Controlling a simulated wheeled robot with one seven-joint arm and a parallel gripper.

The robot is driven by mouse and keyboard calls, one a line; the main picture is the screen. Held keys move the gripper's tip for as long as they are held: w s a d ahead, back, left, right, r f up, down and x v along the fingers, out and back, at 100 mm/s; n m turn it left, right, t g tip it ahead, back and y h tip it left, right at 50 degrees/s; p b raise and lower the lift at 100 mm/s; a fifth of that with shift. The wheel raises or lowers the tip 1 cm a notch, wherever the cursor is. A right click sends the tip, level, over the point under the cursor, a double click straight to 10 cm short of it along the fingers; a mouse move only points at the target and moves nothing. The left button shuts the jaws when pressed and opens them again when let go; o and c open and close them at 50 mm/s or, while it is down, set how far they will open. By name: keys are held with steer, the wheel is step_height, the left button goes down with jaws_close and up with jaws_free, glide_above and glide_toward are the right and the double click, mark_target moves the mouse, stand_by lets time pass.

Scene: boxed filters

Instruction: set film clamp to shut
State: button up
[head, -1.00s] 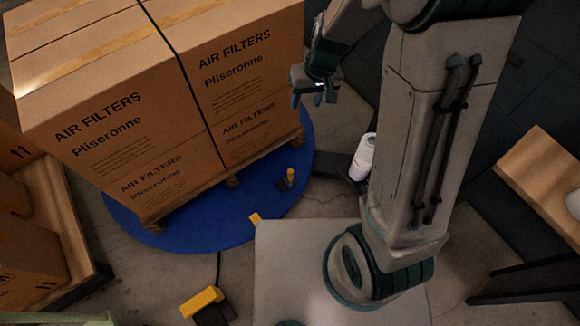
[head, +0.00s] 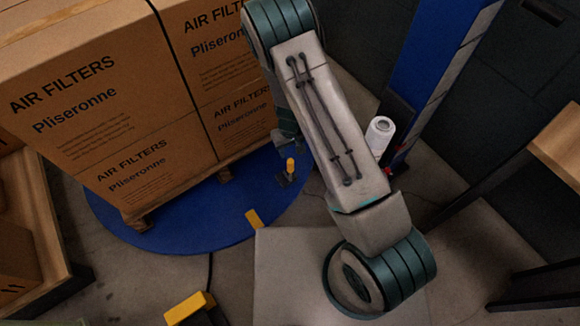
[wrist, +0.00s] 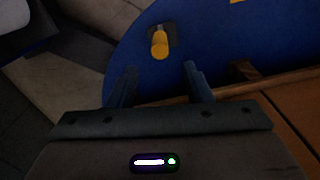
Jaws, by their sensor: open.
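The film clamp appears to be the small dark piece with a yellow lever (head: 290,166) on the blue turntable, beside the boxes' lower corner. In the head view its yellow lever stands up from the dark base. In the wrist view the yellow lever (wrist: 160,44) shows just beyond and between my fingertips, apart from them. My gripper (wrist: 161,72) is open and empty. I cannot tell the clamp's exact lever angle.
Stacked air filter boxes (head: 120,120) stand on a pallet on the blue turntable (head: 180,236), close to my gripper. A blue column (head: 432,75) and a white roll (head: 380,132) are at the right. A yellow-topped block (head: 188,307) is on the floor in front. A wooden table (head: 560,145) is far right.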

mark_target(290, 165)
step_height(290, 165, down, 11)
steer(key=b, duration=0.3)
steer(key=shift+f+b, duration=0.2)
steer(key=shift+b, duration=0.1)
jaws_close()
